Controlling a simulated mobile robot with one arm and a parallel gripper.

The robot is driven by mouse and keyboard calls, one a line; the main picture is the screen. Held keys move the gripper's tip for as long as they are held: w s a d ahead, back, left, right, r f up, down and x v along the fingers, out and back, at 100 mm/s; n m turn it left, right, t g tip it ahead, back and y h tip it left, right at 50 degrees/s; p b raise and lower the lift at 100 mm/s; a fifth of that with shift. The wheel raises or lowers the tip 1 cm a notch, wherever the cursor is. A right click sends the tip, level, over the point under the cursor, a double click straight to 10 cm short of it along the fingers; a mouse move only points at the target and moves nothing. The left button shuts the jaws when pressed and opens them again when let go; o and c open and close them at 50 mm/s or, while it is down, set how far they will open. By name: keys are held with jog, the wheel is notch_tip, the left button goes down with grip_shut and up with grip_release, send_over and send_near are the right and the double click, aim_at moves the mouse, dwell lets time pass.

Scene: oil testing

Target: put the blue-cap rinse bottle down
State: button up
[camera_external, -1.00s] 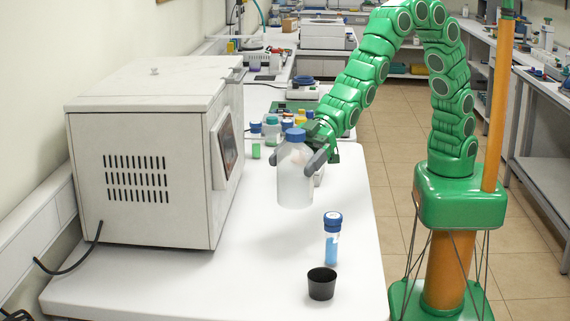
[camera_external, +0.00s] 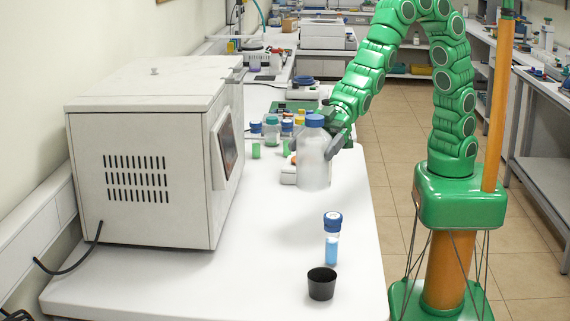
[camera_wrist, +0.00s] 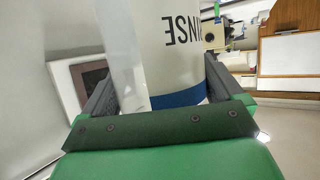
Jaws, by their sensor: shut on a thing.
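The rinse bottle (camera_external: 314,160) is whitish and translucent with a blue cap (camera_external: 314,121). It stands upright over the bench in the external view. My gripper (camera_external: 333,143) is shut on its upper body from the right and behind. I cannot tell whether its base touches the bench. In the wrist view the bottle (camera_wrist: 180,45) fills the space between my fingers, with lettering upside down and a blue band showing. The far finger is mostly hidden behind the bottle in the external view.
A small blue-capped vial (camera_external: 332,240) and a black cup (camera_external: 321,284) stand nearer the front edge. Several small jars (camera_external: 271,128) stand behind the bottle. A large white instrument (camera_external: 150,160) occupies the left.

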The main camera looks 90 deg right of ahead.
aim_at(307, 183)
jog(key=shift+n+g+y, duration=0.6)
jog(key=shift+n+g, duration=0.2)
jog(key=shift+w+d+f, duration=0.4)
jog(key=shift+d+f, duration=0.45)
jog(key=shift+w+d+f, duration=0.35)
jog(key=shift+d+f, duration=0.45)
jog(key=shift+f, duration=4)
jog(key=shift+f, duration=0.15)
jog(key=o, duration=1.1)
jog(key=shift+d+r, duration=0.15)
jog(key=shift+r, duration=0.05)
jog(key=shift+v, duration=3.65)
